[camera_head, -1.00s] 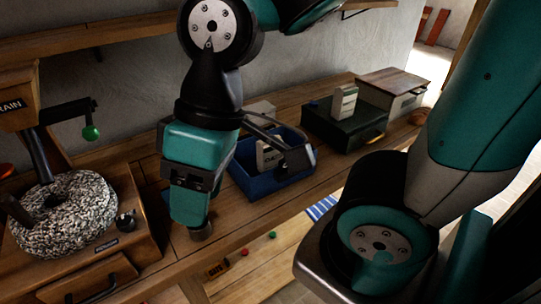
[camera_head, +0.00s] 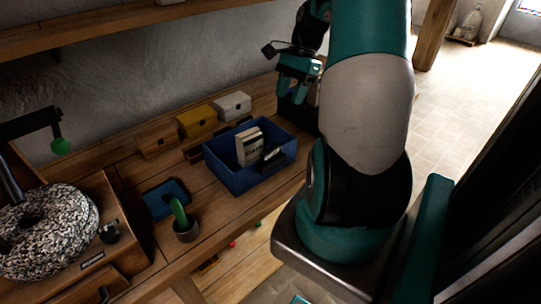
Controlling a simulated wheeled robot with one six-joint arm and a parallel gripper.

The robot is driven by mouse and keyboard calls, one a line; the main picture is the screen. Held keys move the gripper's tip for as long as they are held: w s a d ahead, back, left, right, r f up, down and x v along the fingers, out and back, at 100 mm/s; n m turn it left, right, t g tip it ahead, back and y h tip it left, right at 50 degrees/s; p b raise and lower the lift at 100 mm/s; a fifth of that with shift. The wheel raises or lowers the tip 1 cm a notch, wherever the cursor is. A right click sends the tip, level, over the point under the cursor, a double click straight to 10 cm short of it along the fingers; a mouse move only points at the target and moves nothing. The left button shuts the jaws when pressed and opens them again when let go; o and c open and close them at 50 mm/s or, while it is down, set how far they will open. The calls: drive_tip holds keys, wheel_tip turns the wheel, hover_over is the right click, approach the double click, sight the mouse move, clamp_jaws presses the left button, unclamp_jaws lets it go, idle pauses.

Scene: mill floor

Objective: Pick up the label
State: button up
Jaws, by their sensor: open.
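No thing can be made out for certain as the label. A pale, upright packet with dark print (camera_head: 249,147) stands in the blue bin (camera_head: 236,181) on the bench, with a dark item (camera_head: 271,157) beside it. A small dark plate with light lettering (camera_head: 93,260) is on the front of the wooden mill box. My gripper (camera_head: 296,88) is open at the upper middle, beyond the bin and above the far part of the bench. It is small and partly dark here, and I see nothing held in it. My arm hides the bench behind it.
A potted cactus (camera_head: 185,225) stands near the bench's front edge, beside a blue flat pad (camera_head: 166,198). Wooden, yellow (camera_head: 197,120) and white (camera_head: 233,105) small boxes line the wall. A shelf runs above.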

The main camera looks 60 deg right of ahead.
drive_tip(key=p, duration=0.2)
approach(271, 149)
drive_tip(key=x, duration=0.5)
drive_tip(key=shift+s, duration=0.2)
drive_tip(key=shift+w+p+x, duration=0.15)
drive_tip(key=shift+p+x, duration=0.55)
drive_tip(key=shift+x, duration=0.6)
drive_tip(key=shift+w+p+x, duration=0.15)
drive_tip(key=shift+p+x, duration=0.5)
drive_tip(key=shift+x, duration=0.65)
drive_tip(key=shift+c, duration=0.4)
clamp_jaws()
